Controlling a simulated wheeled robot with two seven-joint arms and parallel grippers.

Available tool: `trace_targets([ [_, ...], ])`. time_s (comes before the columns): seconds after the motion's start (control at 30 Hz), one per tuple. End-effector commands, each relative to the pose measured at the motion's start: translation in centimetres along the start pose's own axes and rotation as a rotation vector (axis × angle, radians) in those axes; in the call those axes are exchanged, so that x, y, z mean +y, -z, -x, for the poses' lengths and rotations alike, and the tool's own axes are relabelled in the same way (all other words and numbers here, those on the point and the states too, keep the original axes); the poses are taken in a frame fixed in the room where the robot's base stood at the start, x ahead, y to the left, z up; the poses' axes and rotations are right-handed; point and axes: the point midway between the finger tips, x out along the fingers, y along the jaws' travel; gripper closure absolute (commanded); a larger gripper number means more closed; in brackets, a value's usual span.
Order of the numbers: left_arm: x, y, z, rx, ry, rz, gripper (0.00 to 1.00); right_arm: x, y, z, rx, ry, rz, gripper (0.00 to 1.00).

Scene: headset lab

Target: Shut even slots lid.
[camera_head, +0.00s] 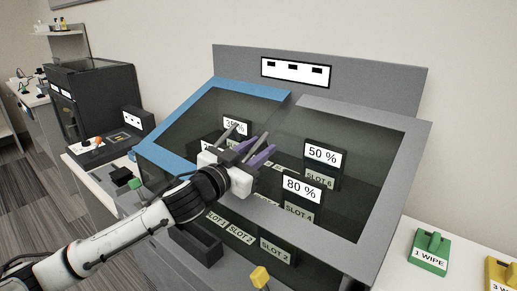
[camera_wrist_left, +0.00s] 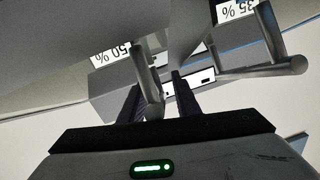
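The even slots lid (camera_head: 408,145) is the grey-framed glass lid on the right half of the sloped console. SLOT 6 and SLOT 4 labels show through its glass. I cannot tell for sure whether it is raised or down. My left gripper (camera_head: 256,146) is above the inner front part of the lids, its fingers apart. In the left wrist view, a grey bar-like handle (camera_wrist_left: 149,85) lies between the fingers of my left gripper (camera_wrist_left: 158,92), close to the left finger. A gap shows beside the other finger. My right gripper is not in view.
The blue-framed lid (camera_head: 175,105) is directly left of the grey one. Cards reading 50 % (camera_head: 322,155) and 80 % (camera_head: 302,187) show through the glass. A second handle (camera_wrist_left: 280,62) is beside my fingers. A green wipe block (camera_head: 429,254) stands at the right.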

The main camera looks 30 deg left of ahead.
Motion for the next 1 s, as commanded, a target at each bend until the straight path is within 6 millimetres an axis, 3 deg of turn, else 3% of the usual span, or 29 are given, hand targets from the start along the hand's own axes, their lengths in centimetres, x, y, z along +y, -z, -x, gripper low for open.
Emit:
trace_targets([
  [0.03,0.0,0.0,0.0,0.0,0.0,0.0,0.71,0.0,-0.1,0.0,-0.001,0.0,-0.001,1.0],
  [0.2,0.0,0.0,0.0,0.0,0.001,0.0,0.99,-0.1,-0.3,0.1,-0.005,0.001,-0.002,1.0],
  [0.23,0.0,0.0,0.0,0.0,0.001,0.0,1.0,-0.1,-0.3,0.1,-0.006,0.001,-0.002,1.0],
  [0.43,-0.3,-0.1,0.0,-0.001,0.003,-0.003,1.0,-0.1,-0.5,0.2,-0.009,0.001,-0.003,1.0],
  [0.67,-4.0,-0.7,-0.3,-0.005,0.009,-0.007,1.0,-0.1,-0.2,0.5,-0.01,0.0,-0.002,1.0],
  [0.83,-4.0,-0.7,-0.4,-0.002,0.008,-0.007,1.0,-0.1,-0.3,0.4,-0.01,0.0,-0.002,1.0],
  [0.87,-4.1,-0.7,-0.4,-0.002,0.008,-0.007,0.81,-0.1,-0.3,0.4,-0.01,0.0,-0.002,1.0],
  [0.9,-4.0,-0.7,-0.4,-0.002,0.008,-0.007,0.74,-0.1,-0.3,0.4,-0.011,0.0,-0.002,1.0],
  [1.0,-4.0,-0.7,-0.3,-0.002,0.006,-0.005,0.71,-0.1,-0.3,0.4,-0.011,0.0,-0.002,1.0],
])
